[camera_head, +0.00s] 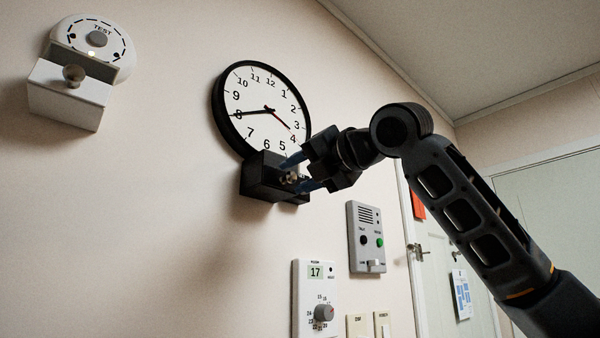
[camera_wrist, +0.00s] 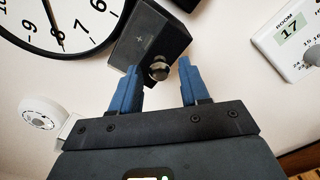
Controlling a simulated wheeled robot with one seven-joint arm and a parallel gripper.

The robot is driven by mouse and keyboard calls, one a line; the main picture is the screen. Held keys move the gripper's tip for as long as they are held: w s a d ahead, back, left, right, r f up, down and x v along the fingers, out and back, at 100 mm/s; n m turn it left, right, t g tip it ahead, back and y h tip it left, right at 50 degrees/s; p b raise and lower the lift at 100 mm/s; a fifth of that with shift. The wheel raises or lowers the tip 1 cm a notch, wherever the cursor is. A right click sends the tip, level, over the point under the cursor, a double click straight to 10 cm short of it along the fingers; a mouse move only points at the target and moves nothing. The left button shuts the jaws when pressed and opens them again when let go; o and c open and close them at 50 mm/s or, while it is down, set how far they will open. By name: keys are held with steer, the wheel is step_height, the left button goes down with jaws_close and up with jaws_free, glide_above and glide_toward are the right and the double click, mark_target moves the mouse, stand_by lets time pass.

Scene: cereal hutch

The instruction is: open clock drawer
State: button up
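The round wall clock (camera_head: 262,92) has a black rim and a white face; part of it shows in the wrist view (camera_wrist: 92,22). Below it on the wall is the black clock drawer (camera_head: 262,174), a small box with a round metal knob (camera_wrist: 158,70) on its front. My gripper (camera_head: 293,175) is at the box front with its blue fingers apart. In the wrist view the knob lies between the fingertips, with a gap on each side. The fingers partly hide the knob and front in the head view.
A white test alarm (camera_head: 97,40) with a knobbed white box (camera_head: 70,95) is at the upper left. A grey intercom panel (camera_head: 366,238) and a white thermostat (camera_head: 314,300) are on the wall below. A door (camera_head: 440,270) stands at the right. The wall left of the clock drawer is clear.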

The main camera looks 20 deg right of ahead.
jaws_close()
stand_by(0.3)
steer(key=v, duration=0.5)
steer(key=shift+s+d, duration=0.1)
steer(key=shift+o, duration=0.9)
jaws_free()
steer(key=b+v, duration=0.1)
steer(key=v, duration=0.6)
steer(key=shift+s, duration=0.4)
